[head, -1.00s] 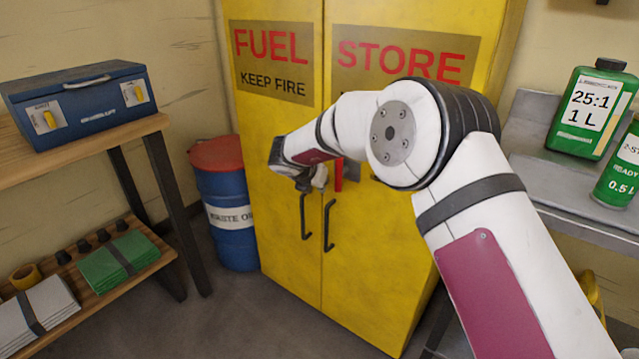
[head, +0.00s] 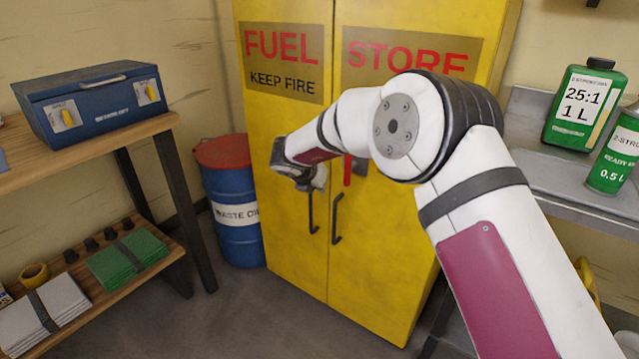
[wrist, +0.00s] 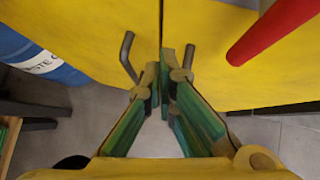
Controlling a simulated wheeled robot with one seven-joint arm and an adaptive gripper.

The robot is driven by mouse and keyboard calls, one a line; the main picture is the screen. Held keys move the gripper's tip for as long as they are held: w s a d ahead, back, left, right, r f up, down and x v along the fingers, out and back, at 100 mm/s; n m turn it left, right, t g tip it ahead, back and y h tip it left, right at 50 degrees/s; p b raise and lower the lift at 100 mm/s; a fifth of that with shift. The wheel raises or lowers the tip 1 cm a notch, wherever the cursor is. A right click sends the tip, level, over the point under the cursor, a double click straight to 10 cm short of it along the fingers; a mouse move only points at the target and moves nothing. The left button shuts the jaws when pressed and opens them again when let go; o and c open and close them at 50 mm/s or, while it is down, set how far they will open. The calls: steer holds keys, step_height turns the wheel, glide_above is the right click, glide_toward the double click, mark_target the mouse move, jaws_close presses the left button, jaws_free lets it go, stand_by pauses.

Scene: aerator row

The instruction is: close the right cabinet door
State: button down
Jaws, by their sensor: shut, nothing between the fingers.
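The yellow fuel cabinet stands ahead with two doors meeting at a centre seam. The right door (head: 375,255) looks flush with the left door (head: 285,140), with no clear gap between them. The right door's dark handle (head: 336,222) and the left door's handle (head: 312,215) hang side by side at the seam. My gripper (head: 318,178) is in front of the doors, just above the handles, and partly hidden by my wrist. In the wrist view my gripper (wrist: 164,62) is shut and empty at the seam, with the left handle (wrist: 126,58) beside it; contact cannot be told.
A red bar (head: 347,170) shows on the right door. A blue waste oil drum (head: 233,195) stands left of the cabinet. A wooden bench (head: 150,128) with a blue toolbox is at left, a grey counter (head: 540,170) with green containers at right. Floor before the cabinet is clear.

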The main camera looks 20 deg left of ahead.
steer(key=a+p+v, duration=0.1)
steer(key=p+v, duration=0.1)
steer(key=v, duration=0.7)
steer(key=d+r+n+t+y, duration=0.1)
steer(key=d+r+n+y, duration=0.2)
steer(key=r+n, duration=0.6)
steer(key=d+r+n+t+y, duration=0.25)
steer(key=r+n, duration=0.25)
steer(key=r, duration=0.8)
steer(key=s+d+n+g+y, duration=0.1)
steer(key=s+d+n+g, duration=0.2)
steer(key=s+d+n, duration=0.65)
steer(key=s+d+n+g, duration=0.3)
steer(key=s+d+n, duration=0.3)
steer(key=s, duration=0.6)
steer(key=s+d+f+n+g+h, duration=0.3)
steer(key=s+d+f+n, duration=0.15)
steer(key=s+d, duration=0.75)
steer(key=s+d+f+n+g+h, duration=0.3)
steer(key=s+d+f, duration=0.35)
steer(key=s, duration=0.85)
step_height(320, 180, up, 22)
steer(key=t+p, duration=0.3)
steer(key=p, duration=1.6)
steer(key=shift+d+r+t, duration=0.25)
steer(key=shift+d+t, duration=0.1)
steer(key=c, duration=2.3)
jaws_free()
steer(key=shift+y, duration=0.25)
